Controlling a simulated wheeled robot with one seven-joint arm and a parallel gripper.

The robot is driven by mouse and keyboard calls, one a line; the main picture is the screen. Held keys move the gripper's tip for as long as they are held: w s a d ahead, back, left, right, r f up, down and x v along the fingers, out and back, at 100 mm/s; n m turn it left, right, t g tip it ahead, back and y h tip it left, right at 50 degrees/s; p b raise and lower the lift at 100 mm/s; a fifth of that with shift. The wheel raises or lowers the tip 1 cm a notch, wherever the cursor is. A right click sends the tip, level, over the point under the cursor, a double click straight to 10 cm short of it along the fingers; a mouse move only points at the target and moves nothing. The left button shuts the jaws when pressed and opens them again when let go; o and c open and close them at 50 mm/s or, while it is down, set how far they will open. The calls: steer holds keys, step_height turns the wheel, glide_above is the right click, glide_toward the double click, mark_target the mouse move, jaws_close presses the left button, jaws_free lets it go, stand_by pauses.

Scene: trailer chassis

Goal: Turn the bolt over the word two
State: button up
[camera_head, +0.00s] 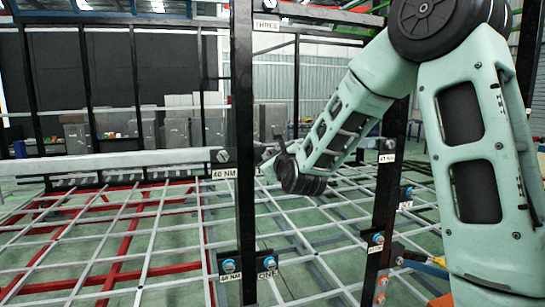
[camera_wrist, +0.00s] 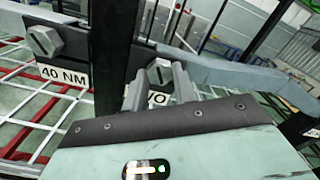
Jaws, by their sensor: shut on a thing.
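The bolt (camera_wrist: 158,71) over the word TWO is a grey hex head on a dark plate, just right of a black post. Its white label (camera_wrist: 157,99) shows only partly, as "WO", between my fingers. My gripper (camera_wrist: 159,78) has one finger on each side of the bolt head and is shut on it. In the head view, my gripper (camera_head: 270,151) is small, beside the right side of the black post (camera_head: 244,120). The bolt cannot be made out there.
A second hex bolt (camera_wrist: 43,40) sits over a "40 NM" label (camera_wrist: 62,75) left of the post. Lower bolts (camera_head: 229,265) are on plates near the post's foot. A grey beam (camera_wrist: 225,75) runs right behind my gripper. Another black post (camera_head: 385,190) stands right.

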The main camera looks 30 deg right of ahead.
steer(key=shift+f+n+b, duration=0.15)
steer(key=shift+n+b, duration=0.25)
steer(key=shift+b, duration=0.1)
steer(key=n+b, duration=0.5)
steer(key=n, duration=0.1)
steer(key=n+b, duration=1.1)
steer(key=n, duration=0.1)
steer(key=shift+r, duration=0.25)
steer(key=n, duration=0.4)
steer(key=shift+n, duration=0.4)
steer(key=shift+o, duration=0.2)
steer(key=n, duration=0.5)
steer(key=shift+r+p, duration=0.1)
steer(key=shift+p, duration=0.25)
steer(key=n+p, duration=0.1)
steer(key=n, duration=0.4)
steer(key=shift+n, duration=0.4)
steer(key=shift+c, duration=0.2)
steer(key=n+p, duration=0.1)
steer(key=n, duration=0.4)
steer(key=shift+p, duration=0.4)
steer(key=shift+n, duration=0.3)
